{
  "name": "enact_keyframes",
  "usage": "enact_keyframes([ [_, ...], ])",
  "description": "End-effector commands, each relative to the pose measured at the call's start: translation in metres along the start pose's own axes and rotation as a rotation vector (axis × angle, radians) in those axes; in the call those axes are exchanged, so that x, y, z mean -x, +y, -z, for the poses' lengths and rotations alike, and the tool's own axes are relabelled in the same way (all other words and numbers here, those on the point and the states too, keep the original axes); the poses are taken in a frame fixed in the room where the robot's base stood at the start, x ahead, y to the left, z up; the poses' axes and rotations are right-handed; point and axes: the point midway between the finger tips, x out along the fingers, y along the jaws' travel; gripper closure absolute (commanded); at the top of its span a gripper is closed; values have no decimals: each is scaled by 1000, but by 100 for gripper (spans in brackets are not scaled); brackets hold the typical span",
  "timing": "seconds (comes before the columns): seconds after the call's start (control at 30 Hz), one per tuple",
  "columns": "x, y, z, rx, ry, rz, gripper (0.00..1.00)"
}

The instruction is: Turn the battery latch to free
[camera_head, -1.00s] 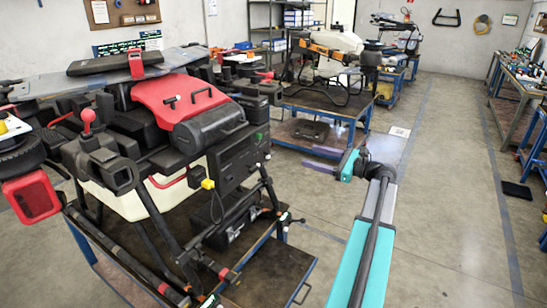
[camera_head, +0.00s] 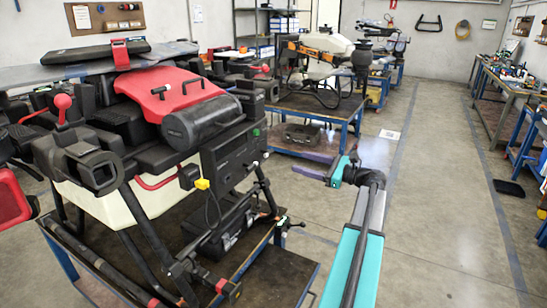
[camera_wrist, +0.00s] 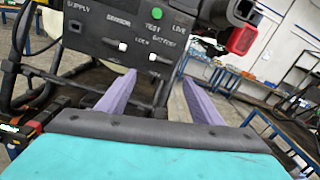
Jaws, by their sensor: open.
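The spray drone (camera_head: 150,190) stands on a blue-framed cart at left in the head view, with a red top cover (camera_head: 185,95) and a dark control panel (camera_head: 233,158) on its side. In the wrist view the panel (camera_wrist: 95,45) carries a green button (camera_wrist: 157,12) and two white knobs or levers, one left (camera_wrist: 122,46) and one right (camera_wrist: 153,57). Small lettering there seems to read LOCK and BATTERY; which one is the battery latch I cannot tell for sure. My gripper (camera_head: 313,166) has its purple fingers apart and empty, in front of the panel in the wrist view (camera_wrist: 155,80).
A red-and-black part (camera_wrist: 243,38) juts out at the upper right in the wrist view. A second drone (camera_head: 320,60) stands on another cart (camera_head: 320,110) behind. Benches (camera_head: 500,110) line the right wall.

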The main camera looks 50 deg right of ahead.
Motion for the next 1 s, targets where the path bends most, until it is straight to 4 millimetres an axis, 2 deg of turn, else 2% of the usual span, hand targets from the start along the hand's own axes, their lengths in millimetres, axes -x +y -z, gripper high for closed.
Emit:
enact_keyframes([
  [0.23,4,-3,0,0,1,7,40],
  [0.43,-6,-4,0,0,2,8,40],
  [1.0,-82,-6,-1,-1,2,8,40],
])
